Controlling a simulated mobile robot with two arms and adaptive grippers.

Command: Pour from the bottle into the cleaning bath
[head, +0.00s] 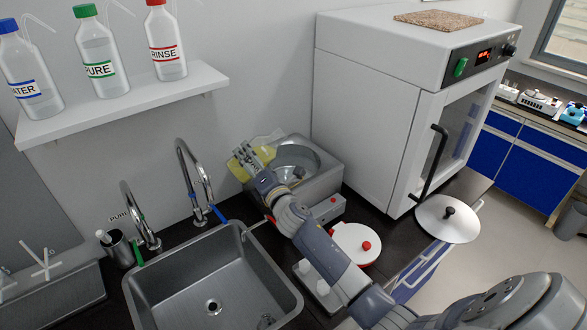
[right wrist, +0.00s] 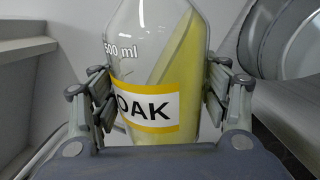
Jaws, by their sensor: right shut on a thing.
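My right gripper (head: 250,160) is shut on a clear bottle of yellow liquid (head: 264,148). In the right wrist view, the fingers (right wrist: 160,100) clasp the bottle (right wrist: 150,45) from both sides, over a yellow and white label reading "OAK", its first letter hidden. The liquid's surface runs steeply across the bottle, so the bottle is strongly tilted. The cleaning bath (head: 325,165) is a metal box with a round basin, at the back beside the white oven. The bottle is at its left rear side; its mouth and any stream cannot be made out. My left gripper is out of view.
A sink (head: 215,270) with two taps is at the front left. A white oven (head: 365,110) stands right of the bath. A round lid (head: 447,222) with a black knob and a red-rimmed white disc (head: 345,238) are at the right. Labelled wash bottles stand on a shelf (head: 120,105).

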